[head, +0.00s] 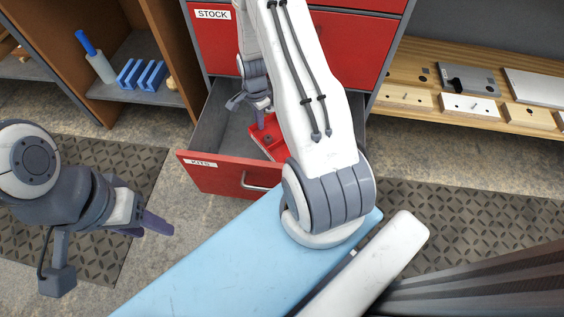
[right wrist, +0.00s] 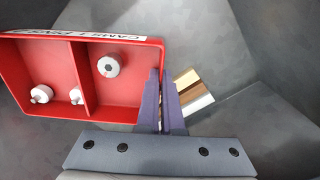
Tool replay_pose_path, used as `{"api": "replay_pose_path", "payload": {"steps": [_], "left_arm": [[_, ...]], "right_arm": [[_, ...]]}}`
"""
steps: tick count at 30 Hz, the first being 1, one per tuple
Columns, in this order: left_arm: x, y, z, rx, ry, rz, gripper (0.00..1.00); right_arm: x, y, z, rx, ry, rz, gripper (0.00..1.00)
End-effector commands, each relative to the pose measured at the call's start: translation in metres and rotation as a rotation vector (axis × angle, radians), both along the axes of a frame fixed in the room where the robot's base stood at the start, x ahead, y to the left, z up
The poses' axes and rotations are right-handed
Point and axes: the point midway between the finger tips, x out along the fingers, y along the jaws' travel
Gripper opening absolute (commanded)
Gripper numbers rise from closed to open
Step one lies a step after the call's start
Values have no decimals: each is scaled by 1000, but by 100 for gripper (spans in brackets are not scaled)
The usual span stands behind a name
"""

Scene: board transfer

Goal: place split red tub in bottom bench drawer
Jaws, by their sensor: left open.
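The split red tub (right wrist: 118,110) has a divider and a white label on its rim. Two small metal parts lie in its left compartment and a ring-shaped part in its right one. It also shows inside the open bottom drawer (head: 224,178), labelled KITS, in the head view (head: 265,140), partly hidden by my right arm. My right gripper (right wrist: 160,80) is shut on the tub's side wall, one finger on each side. I cannot tell whether the tub touches the drawer floor. My left gripper (head: 145,226) is open and empty, left of the drawer.
Closed red drawers (head: 345,45) stand above the open one. A wooden shelf (head: 470,110) with boards is at right; a cubby with a bottle (head: 101,67) and blue racks (head: 141,75) is at left. Beige, brown and white strips (right wrist: 192,92) lie beside the tub.

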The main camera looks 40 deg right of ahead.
Motion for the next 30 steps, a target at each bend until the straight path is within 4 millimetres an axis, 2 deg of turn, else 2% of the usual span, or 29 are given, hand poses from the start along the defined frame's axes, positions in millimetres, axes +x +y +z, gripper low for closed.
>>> {"api": "replay_pose_path", "payload": {"steps": [1,7,15,20,25,30], "left_arm": [[0,0,-8,0,0,0,50],[0,0,-17,0,0,0,50],[0,0,-49,0,0,0,50],[0,0,-56,0,0,0,50],[0,0,-74,0,0,0,50],[0,0,-73,0,0,0,50]], "right_arm": [[0,-2,-8,0,-1,-11,0],[-1,-5,-22,0,0,-29,0],[-1,-5,-71,0,1,-28,0],[-1,-5,-83,0,-1,-27,0],[-1,-4,-109,0,0,-27,0],[0,-5,-110,-1,-2,-27,0]]}}
